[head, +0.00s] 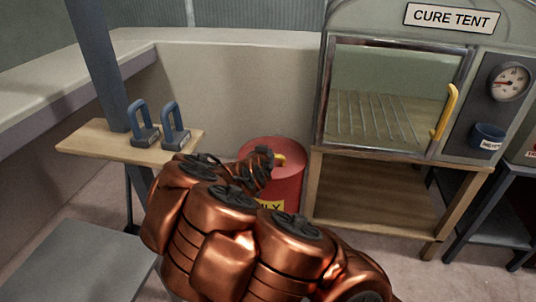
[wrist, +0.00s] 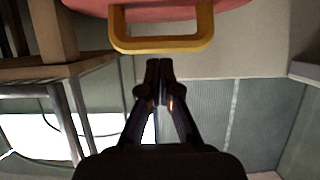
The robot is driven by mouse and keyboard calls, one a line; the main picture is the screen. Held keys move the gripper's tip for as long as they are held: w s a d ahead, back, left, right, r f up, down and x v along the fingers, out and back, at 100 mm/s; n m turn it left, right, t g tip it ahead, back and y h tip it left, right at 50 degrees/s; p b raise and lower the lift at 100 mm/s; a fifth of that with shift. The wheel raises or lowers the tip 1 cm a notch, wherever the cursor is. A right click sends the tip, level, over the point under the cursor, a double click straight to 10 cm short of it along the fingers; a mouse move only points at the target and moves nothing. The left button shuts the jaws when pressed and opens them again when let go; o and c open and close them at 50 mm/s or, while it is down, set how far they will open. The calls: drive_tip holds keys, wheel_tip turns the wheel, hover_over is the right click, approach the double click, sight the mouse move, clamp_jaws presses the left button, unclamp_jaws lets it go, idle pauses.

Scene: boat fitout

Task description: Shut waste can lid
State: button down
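The red waste can (head: 291,190) stands on the floor between the wooden shelf and the cure tent, with a yellow label partly hidden by my arm. Its red lid (head: 290,147) faces up toward the head camera and carries a yellow handle (head: 280,159). I cannot tell whether the lid is fully seated. My gripper (head: 264,157) is over the lid beside the handle. In the wrist view my gripper (wrist: 159,68) has its fingertips together with nothing between them, apart from the yellow handle (wrist: 165,45) and the red lid (wrist: 160,6) at the top.
The cure tent (head: 400,95) with its yellow door handle (head: 446,111) stands on a wooden stand (head: 370,200) to the right. A wooden shelf (head: 95,147) with two blue-handled tools (head: 145,125) is on the left. A grey platform (head: 80,265) lies at front left.

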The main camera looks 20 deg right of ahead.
drive_tip(key=s+a+f+b, duration=0.2)
drive_tip(key=s+a+b, duration=0.2)
drive_tip(key=s+b, duration=0.2)
drive_tip(key=shift+s+a, duration=0.2)
drive_tip(key=shift+s, duration=0.05)
idle(0.6)
drive_tip(key=shift+s+a+b, duration=0.1)
drive_tip(key=shift+s+b, duration=0.05)
drive_tip(key=shift+b, duration=0.35)
